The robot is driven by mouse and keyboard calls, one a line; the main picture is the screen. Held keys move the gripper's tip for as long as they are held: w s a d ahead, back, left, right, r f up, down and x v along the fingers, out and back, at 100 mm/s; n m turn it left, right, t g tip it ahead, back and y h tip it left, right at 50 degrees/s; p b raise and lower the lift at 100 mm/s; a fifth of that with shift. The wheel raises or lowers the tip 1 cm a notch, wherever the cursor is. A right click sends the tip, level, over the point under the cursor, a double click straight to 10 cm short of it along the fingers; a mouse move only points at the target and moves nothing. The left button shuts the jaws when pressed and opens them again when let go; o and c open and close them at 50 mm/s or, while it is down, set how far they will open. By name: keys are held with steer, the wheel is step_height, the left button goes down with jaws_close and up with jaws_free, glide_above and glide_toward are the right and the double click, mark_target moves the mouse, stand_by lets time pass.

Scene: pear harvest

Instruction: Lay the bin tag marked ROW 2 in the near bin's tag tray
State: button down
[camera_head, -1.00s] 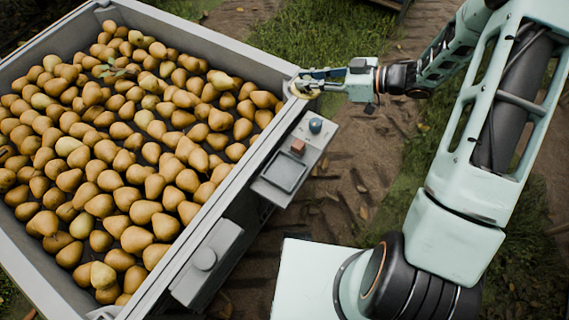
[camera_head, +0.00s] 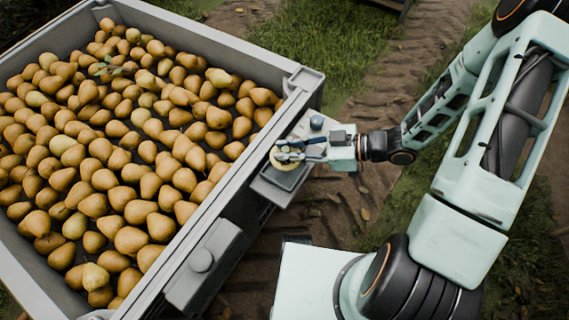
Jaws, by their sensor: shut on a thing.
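A round pale-yellow tag (camera_head: 283,164) is held in my gripper (camera_head: 286,150), which is shut on it. Its marking is too small to read. The tag is above the small grey tag tray (camera_head: 275,189) on the side of the near bin (camera_head: 226,168). My gripper and the tag cover much of the tray's far part. I cannot tell whether the tag touches the tray.
The bin is full of pears (camera_head: 130,150). A blue-grey knob (camera_head: 316,122) stands just behind my gripper. A grey box with a round knob (camera_head: 202,260) is on the bin's side, nearer. A small grey ledge (camera_head: 306,78) at the bin's corner is empty.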

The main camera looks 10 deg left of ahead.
mark_target(284, 164)
steer(key=shift+s+a+f, duration=0.1)
steer(key=shift+s+f, duration=0.25)
steer(key=shift+f, duration=0.2)
steer(key=shift+s+f+b, duration=0.2)
steer(key=shift+f+b, duration=0.45)
steer(key=shift+f, duration=1.05)
steer(key=shift+f, duration=0.1)
steer(key=shift+f, duration=0.3)
steer(key=c, duration=2.1)
jaws_free()
steer(key=shift+r, duration=0.15)
